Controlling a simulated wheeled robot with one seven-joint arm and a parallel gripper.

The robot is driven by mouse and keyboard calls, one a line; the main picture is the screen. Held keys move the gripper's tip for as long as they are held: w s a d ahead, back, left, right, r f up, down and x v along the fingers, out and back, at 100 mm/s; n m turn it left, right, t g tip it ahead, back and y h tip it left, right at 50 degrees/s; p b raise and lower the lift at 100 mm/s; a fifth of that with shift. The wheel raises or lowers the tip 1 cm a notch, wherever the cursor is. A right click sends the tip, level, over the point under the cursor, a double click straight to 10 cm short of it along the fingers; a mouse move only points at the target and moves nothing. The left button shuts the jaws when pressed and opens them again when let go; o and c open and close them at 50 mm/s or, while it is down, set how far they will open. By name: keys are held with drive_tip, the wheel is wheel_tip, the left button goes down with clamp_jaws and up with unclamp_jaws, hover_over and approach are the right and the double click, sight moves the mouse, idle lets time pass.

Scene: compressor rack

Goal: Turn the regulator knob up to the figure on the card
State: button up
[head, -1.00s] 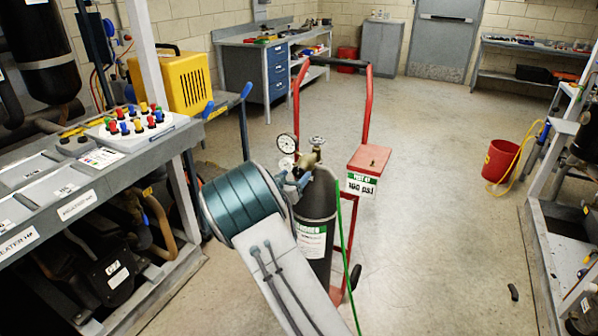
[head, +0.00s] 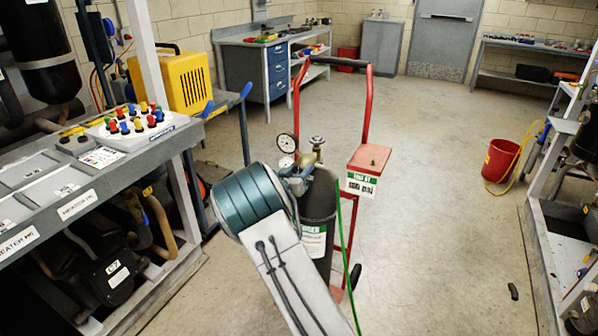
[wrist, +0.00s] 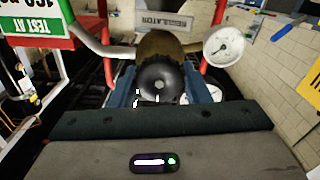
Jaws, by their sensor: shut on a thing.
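The regulator is a brass body (wrist: 158,45) on top of the dark gas cylinder (head: 318,212). Its round black knob (wrist: 161,78) faces the wrist camera. My gripper (wrist: 163,92) has its blue fingers on both sides of the knob and is shut on it. In the head view, my gripper (head: 299,182) is at the regulator and the knob is hidden behind it. A round white gauge (wrist: 224,46) is beside the regulator; it also shows in the head view (head: 286,142), its needle too small to read. The card (head: 361,184) reads "TEST AT" with a psi figure I cannot read surely.
A red cart (head: 367,100) holds the cylinder, with a red box (head: 369,158) above the card. A green hose (head: 345,250) runs down in front. The compressor rack (head: 110,165) stands left, a red bucket (head: 500,160) right. The floor right of the cart is mostly clear.

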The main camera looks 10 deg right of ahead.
drive_tip(key=shift+f+b, duration=0.1)
drive_tip(key=shift+b, duration=0.3)
drive_tip(key=m+b, duration=0.4)
drive_tip(key=shift+d+f+b, duration=0.1)
drive_tip(key=shift+f+b, duration=0.1)
drive_tip(key=shift+b, duration=0.2)
drive_tip(key=m+b, duration=0.3)
drive_tip(key=b, duration=0.1)
drive_tip(key=shift+m, duration=0.3)
drive_tip(key=m+b, duration=0.3)
drive_tip(key=b, duration=0.1)
drive_tip(key=shift+s+m, duration=0.1)
drive_tip(key=shift+m, duration=0.3)
drive_tip(key=m+b, duration=0.6)
drive_tip(key=b, duration=0.1)
drive_tip(key=shift+d+f, duration=0.15)
drive_tip(key=m+b, duration=0.3)
drive_tip(key=m, duration=0.1)
drive_tip(key=shift+m+b, duration=0.3)
drive_tip(key=shift+b, duration=0.1)
drive_tip(key=o, duration=1)
drive_tip(key=shift+r, duration=0.2)
